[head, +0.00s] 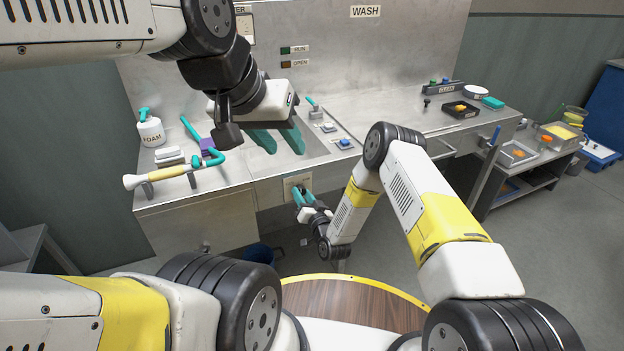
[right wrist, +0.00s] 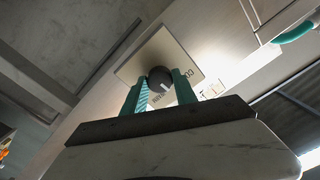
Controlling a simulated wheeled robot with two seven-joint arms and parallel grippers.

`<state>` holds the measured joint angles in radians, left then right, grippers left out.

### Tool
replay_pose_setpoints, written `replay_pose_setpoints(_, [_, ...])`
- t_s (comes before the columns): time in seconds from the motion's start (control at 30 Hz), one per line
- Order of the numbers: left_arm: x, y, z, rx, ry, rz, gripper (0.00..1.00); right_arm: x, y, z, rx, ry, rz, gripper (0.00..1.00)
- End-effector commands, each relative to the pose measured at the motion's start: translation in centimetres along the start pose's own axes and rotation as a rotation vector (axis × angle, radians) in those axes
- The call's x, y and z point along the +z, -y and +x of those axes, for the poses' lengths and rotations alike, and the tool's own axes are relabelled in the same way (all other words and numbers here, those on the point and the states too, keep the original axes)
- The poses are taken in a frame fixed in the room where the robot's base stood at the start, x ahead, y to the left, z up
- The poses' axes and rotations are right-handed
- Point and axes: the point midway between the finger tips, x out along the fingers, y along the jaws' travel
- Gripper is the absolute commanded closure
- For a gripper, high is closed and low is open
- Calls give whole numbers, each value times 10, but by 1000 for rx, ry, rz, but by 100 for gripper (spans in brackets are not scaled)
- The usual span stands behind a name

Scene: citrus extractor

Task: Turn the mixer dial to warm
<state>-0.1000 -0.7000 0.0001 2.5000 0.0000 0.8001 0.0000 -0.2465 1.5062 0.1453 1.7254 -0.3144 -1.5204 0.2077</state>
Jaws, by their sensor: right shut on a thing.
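The mixer dial (right wrist: 160,78) is a dark round knob with a pale mark, on a light square plate (right wrist: 188,57). In the head view the plate (head: 291,182) is on the front panel below the sink, and my right gripper largely hides the dial. My right gripper (head: 303,197) has its teal fingers on either side of the dial; the right wrist view shows the fingers (right wrist: 159,92) shut on it. The plate's lettering is partly hidden, so the dial setting cannot be read. My left gripper (head: 279,141) is open and empty above the sink.
A yellow-handled spray wand (head: 160,175) lies along the counter's front left edge. A foam bottle (head: 151,131) stands behind it. A blue bucket (head: 259,253) is on the floor below the panel. A black tray (head: 460,109) sits on the right counter.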

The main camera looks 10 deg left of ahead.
Motion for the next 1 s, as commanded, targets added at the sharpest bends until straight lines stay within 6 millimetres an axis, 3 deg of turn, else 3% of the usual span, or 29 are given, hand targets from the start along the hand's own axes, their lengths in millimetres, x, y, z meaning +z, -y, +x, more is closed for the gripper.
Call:
replay_pose_setpoints(0.6, [0, 0, 0, 0, 0, 0, 64, 0, -1, 0, 2, -3, 575, 100])
replay_pose_setpoints(1.0, [0, 0, 0, 0, 0, 0, 64, 0, 0, 0, 1, -1, 818, 100])
